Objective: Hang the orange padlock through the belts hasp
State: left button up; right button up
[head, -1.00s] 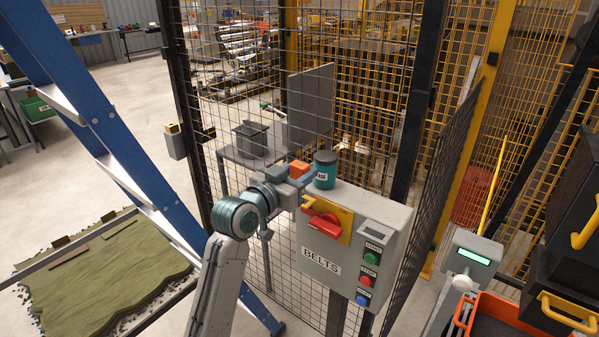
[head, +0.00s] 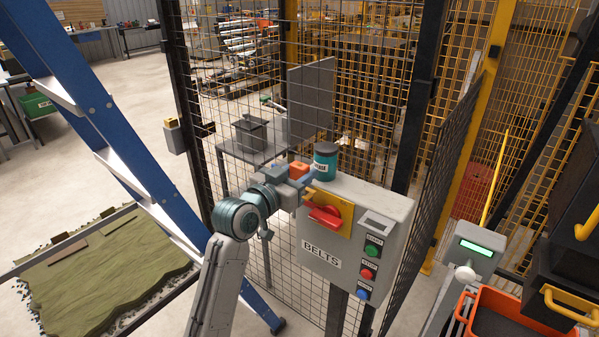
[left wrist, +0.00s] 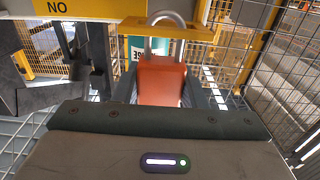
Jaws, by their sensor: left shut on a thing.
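The orange padlock (head: 299,170) is held at the tip of my left gripper (head: 304,181), near the upper left corner of the grey BELTS box (head: 353,247). In the left wrist view the padlock's orange body (left wrist: 161,80) shows with its steel shackle upright above it. The shackle overlaps a yellow bar (left wrist: 200,33), but I cannot tell whether it passes through it. The yellow hasp plate (head: 345,222) is on the box's front, behind a red handle (head: 325,216). The hasp's hole is hidden in the head view. My right gripper is not in view.
A teal jar (head: 326,162) stands on top of the box, close to my left gripper. Wire mesh fence (head: 300,245) stands behind and beside the box. A blue ladder (head: 110,130) is at left. An orange bin (head: 490,322) is at lower right.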

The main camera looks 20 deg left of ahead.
pick_arm(q)
jog(key=shift+f+b, duration=0.75)
jog(key=shift+f, duration=0.45)
jog(key=o, duration=1.1)
jog(key=shift+s, duration=0.1)
jog(key=b+v, duration=0.3)
jog(key=v, duration=0.7)
jog(key=shift+s, duration=0.3)
jog(key=shift+a, duration=0.15)
